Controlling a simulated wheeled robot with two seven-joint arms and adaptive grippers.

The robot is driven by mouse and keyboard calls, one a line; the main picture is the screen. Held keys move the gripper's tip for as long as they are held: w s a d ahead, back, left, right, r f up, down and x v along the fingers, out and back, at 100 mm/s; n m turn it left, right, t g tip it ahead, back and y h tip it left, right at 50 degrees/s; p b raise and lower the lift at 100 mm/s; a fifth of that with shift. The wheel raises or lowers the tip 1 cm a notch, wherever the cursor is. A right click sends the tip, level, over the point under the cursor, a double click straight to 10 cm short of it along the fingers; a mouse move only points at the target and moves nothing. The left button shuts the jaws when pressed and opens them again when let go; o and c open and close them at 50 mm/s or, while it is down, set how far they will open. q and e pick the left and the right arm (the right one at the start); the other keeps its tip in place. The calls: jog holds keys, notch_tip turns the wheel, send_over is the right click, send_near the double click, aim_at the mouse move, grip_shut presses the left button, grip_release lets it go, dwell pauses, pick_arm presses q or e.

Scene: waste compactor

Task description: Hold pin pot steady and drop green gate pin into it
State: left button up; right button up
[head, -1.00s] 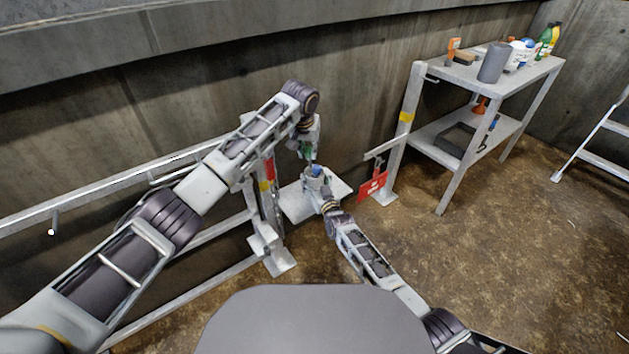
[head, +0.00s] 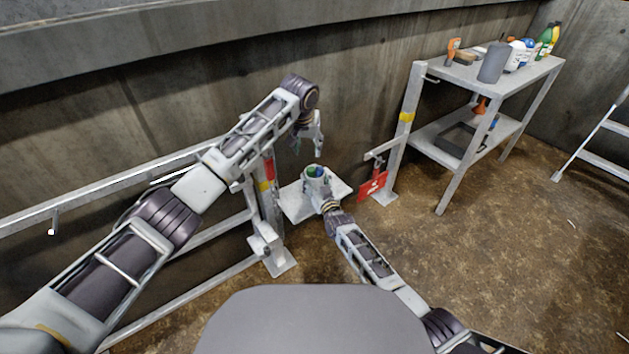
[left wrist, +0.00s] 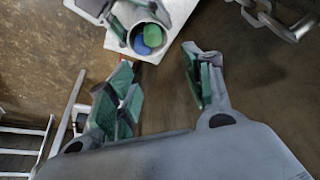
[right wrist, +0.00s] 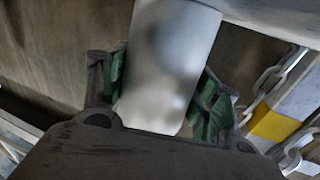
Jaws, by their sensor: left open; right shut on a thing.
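The pin pot (head: 309,187) is a pale metal cup over the small grey platform (head: 297,208); it also shows in the left wrist view (left wrist: 134,40). The green gate pin (left wrist: 153,36) is inside the pot, beside a blue one (left wrist: 141,45); only their tops show. My right gripper (head: 325,203) is shut on the pot's side; in the right wrist view its green pads flank the grey pot wall (right wrist: 170,65). My left gripper (head: 308,149) is open and empty above the pot, fingers apart in the left wrist view (left wrist: 160,82).
Metal rails and a post (head: 268,215) stand left of the platform. A red tag (head: 373,185) hangs at its right. A shelf table (head: 475,75) with bottles and a grey container stands at the right. A chain (left wrist: 270,18) hangs near the pot.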

pick_arm(q)
jog(key=v, duration=1)
jog(key=shift+r, duration=0.2)
dwell(0.8)
pick_arm(e)
jog(key=o, duration=1.1)
jog(key=shift+s+d+f, duration=0.1)
jog(key=shift+s, duration=0.1)
jog(key=v, duration=1.1)
jog(key=shift+s, duration=0.25)
jog(key=shift+d, duration=0.1)
dwell(0.4)
